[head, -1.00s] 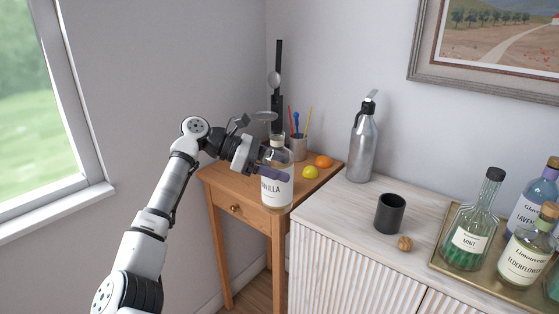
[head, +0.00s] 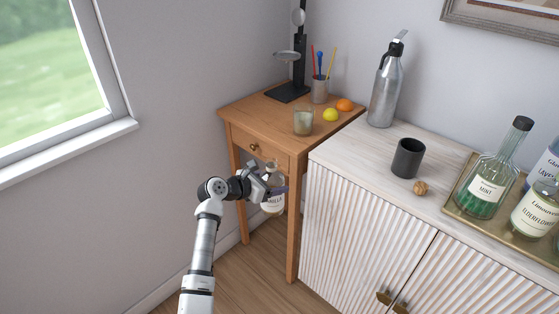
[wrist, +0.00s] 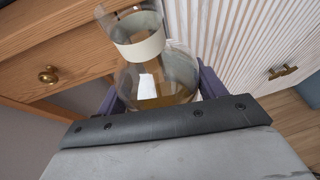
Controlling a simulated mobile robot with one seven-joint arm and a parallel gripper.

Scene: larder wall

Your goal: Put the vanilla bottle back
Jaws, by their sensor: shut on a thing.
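The vanilla bottle (head: 271,205) is clear glass with a white label and pale yellowish contents. My gripper (head: 273,191) is shut around it and holds it in the air in front of the small wooden table, below the tabletop. In the wrist view the bottle's neck, with a pale band, and its shoulder (wrist: 157,78) show between my purple finger pads. Its lower part is hidden there.
The wooden table (head: 265,115) holds a glass (head: 303,121), a lemon (head: 330,115), an orange (head: 344,105), a pen cup (head: 320,90) and a black stand (head: 288,92). On the cabinet (head: 345,155) stand a metal flask (head: 384,95), a black cup (head: 407,158) and a walnut (head: 420,188).

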